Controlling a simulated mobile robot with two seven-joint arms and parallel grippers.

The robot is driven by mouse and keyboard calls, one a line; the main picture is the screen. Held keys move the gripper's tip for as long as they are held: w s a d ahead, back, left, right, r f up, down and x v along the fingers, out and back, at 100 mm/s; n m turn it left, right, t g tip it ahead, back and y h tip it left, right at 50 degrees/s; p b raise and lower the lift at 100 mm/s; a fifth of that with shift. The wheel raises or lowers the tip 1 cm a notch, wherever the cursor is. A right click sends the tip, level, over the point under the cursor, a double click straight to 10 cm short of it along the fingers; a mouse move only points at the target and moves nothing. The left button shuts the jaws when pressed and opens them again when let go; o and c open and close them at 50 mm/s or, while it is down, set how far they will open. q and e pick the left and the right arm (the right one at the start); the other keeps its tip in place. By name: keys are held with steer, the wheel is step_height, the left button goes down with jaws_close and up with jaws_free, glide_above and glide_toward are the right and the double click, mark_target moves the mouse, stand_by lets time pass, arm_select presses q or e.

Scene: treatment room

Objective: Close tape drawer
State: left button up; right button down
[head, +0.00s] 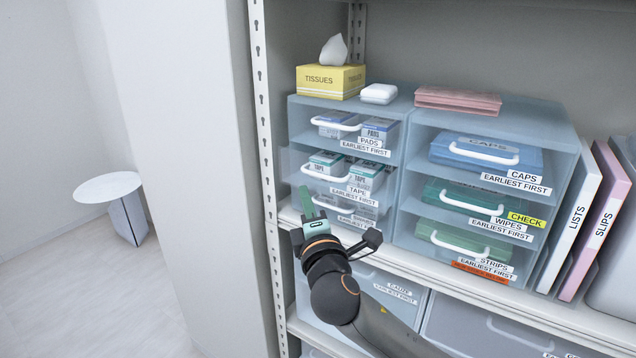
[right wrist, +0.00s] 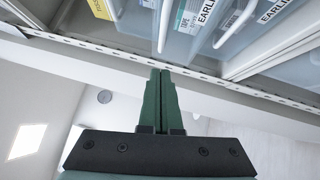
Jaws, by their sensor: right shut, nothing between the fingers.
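The tape drawer (head: 293,168) is a clear bluish drawer in the left drawer unit, below the pads drawer. It stands out past the unit's front, holds tape boxes (head: 366,170), and has a white handle (head: 326,175). My left gripper is out of view.
The pads drawer (head: 345,125) is directly above. The right drawer unit holds caps (head: 480,152), wipes and strips drawers. The shelf edge (head: 450,280) runs below, with larger bins underneath. A white post (head: 262,120) stands left; a small round table (head: 107,187) is farther left.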

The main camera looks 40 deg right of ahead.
mark_target(328, 171)
steer(key=d, duration=0.1)
steer(key=w+d, duration=0.1)
steer(key=d, duration=0.1)
steer(key=shift+w+d+r+p, duration=0.2)
steer(key=shift+d+r+p, duration=0.1)
steer(key=shift+r+p, duration=0.05)
steer(key=d, duration=0.1)
steer(key=w+d, duration=0.1)
steer(key=d, duration=0.2)
steer(key=shift+w, duration=0.3)
steer(key=shift+d+r, duration=0.15)
steer(key=shift+d, duration=0.1)
